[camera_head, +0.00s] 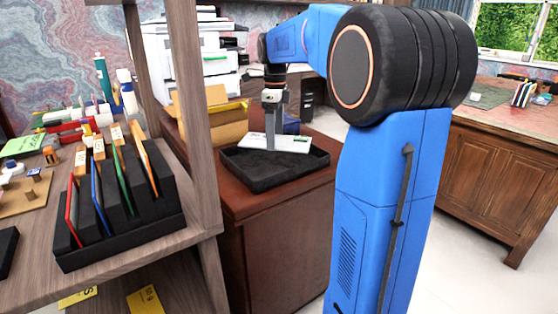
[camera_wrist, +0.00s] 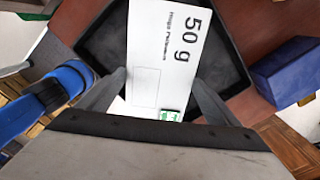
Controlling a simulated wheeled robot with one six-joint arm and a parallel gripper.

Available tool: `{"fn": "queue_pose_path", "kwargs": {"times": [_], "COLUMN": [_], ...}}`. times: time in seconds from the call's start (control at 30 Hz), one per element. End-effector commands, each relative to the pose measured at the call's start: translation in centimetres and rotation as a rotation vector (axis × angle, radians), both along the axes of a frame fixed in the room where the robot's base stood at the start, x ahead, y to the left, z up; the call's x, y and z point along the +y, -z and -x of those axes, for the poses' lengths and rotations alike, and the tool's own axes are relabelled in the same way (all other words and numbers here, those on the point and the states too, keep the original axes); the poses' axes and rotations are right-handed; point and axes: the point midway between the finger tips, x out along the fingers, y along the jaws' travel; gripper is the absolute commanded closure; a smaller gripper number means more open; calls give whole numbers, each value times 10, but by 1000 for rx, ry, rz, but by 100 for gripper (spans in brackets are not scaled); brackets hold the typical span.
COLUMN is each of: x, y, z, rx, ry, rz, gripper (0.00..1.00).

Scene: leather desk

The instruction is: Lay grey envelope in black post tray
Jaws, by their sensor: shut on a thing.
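My gripper (camera_head: 271,146) is shut on a pale grey, nearly white envelope (camera_head: 290,143). The gripper points down, and the envelope lies about flat over the black post tray (camera_head: 258,181) on the red-brown desk. In the wrist view the envelope (camera_wrist: 165,50) shows "50 g" print and a small green mark, between the two fingers of my gripper (camera_wrist: 158,80). Black tray floor and walls (camera_wrist: 106,42) show on both sides of it. I cannot tell whether the envelope touches the tray. Its near end is partly hidden by the gripper body.
A tan box (camera_head: 212,122) stands behind the tray, and a blue box (camera_head: 292,126) sits beside it, also in the wrist view (camera_wrist: 285,75). A wooden shelf post (camera_head: 193,90) rises left of the desk. A black rack (camera_head: 120,225) with coloured folders stands on the shelf.

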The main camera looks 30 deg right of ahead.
Motion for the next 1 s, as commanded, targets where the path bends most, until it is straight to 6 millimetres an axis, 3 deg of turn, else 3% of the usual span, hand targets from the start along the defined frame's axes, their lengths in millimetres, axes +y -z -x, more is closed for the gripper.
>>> {"fn": "queue_pose_path", "kwargs": {"times": [0.3,0.73,0.77,0.8,1.0], "x": [0,0,0,0,0], "y": [29,35,35,35,35], "z": [0,0,0,0,0], "rx": [1,0,0,0,0], "ry": [-1,-1,-1,-1,-1], "rz": [-1,0,0,0,0], "gripper": [37,37,10,0,0]}}
